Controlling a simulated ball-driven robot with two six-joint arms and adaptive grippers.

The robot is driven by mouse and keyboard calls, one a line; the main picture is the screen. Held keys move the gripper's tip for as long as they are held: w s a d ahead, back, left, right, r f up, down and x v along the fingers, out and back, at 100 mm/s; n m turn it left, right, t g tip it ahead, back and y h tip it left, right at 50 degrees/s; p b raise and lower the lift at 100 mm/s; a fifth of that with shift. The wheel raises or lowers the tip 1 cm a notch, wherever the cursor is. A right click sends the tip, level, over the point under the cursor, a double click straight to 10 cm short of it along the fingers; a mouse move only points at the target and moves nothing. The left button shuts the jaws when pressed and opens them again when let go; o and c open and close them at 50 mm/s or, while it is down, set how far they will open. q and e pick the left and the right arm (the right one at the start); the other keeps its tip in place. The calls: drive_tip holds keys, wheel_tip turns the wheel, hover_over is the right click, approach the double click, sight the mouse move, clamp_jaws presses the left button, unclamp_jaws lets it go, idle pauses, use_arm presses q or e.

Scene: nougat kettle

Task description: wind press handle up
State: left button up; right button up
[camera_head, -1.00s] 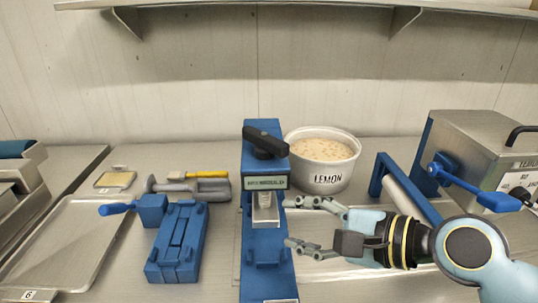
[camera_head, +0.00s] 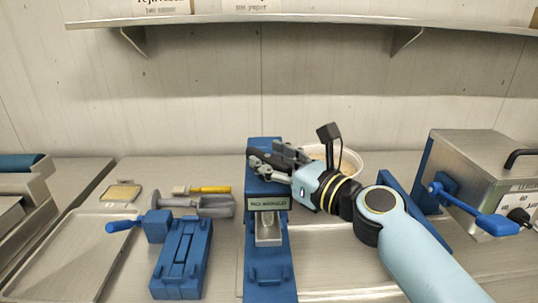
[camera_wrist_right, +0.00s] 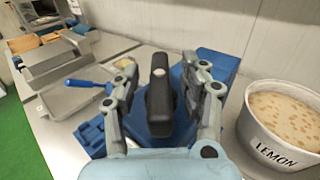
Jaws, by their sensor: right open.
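The blue press (camera_head: 268,225) stands upright in the middle of the bench, with a label plate on its front. Its black handle (camera_wrist_right: 160,97) sits on top. My right gripper (camera_head: 268,163) is at the top of the press. In the right wrist view the right gripper (camera_wrist_right: 165,85) is open, with one finger on each side of the handle. Some gap shows between the fingers and the handle. In the head view the gripper partly hides the handle. My left gripper is not in view.
The white LEMON tub (camera_wrist_right: 270,125) stands close behind my right arm. A steel box with a blue lever (camera_head: 475,208) is at right. A blue vise-like tool (camera_head: 180,255), a yellow-handled tool (camera_head: 208,189) and a tray (camera_head: 70,250) lie at left. A shelf (camera_head: 300,17) runs above.

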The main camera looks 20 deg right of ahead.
drive_tip(key=shift+w+a, duration=0.15)
drive_tip(key=shift+w, duration=0.2)
clamp_jaws()
